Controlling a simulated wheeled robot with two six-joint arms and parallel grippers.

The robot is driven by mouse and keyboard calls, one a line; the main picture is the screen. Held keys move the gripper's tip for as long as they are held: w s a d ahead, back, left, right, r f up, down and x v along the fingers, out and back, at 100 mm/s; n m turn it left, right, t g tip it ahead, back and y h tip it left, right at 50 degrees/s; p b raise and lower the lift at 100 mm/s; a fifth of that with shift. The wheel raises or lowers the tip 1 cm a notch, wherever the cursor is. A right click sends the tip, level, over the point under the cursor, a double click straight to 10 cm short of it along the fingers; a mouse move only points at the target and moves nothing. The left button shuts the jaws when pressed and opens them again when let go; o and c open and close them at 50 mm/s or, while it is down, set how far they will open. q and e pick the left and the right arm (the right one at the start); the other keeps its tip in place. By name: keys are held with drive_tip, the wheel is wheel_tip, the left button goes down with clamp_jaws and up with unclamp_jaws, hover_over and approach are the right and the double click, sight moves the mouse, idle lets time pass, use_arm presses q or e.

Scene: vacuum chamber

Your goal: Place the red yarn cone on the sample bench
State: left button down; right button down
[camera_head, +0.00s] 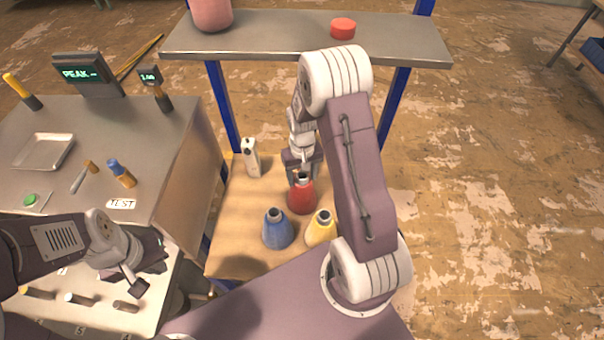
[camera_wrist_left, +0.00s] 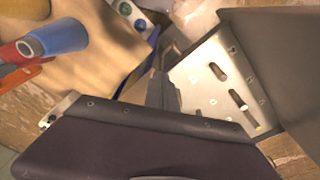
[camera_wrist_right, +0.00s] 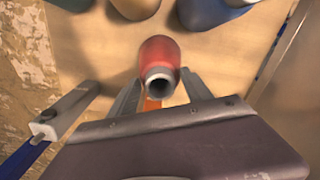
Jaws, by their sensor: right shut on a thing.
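The red yarn cone (camera_head: 301,197) is upright over the wooden lower shelf; I cannot tell whether its base touches the boards. My right gripper (camera_head: 303,172) is shut on the red cone from behind. The right wrist view shows the cone (camera_wrist_right: 159,58) between its two fingers (camera_wrist_right: 160,95). My left gripper (camera_head: 150,272) is empty, over the pale bench at lower left; its fingers (camera_wrist_left: 165,92) look closed together. The grey bench (camera_head: 185,128) with a TEST label stands left of the shelf; I cannot tell whether it is the sample bench.
A blue cone (camera_head: 277,230) and a yellow cone (camera_head: 321,228) stand close in front of the red one. A white bottle (camera_head: 251,158) stands behind left. The metal upper shelf (camera_head: 280,38) and blue posts (camera_head: 223,105) frame the space. The grey bench holds a tray (camera_head: 44,151) and tools.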

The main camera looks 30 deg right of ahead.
drive_tip(key=c, duration=0.9)
unclamp_jaws()
drive_tip(key=shift+f, duration=0.1)
drive_tip(key=o, duration=0.4)
drive_tip(key=shift+o, duration=0.2)
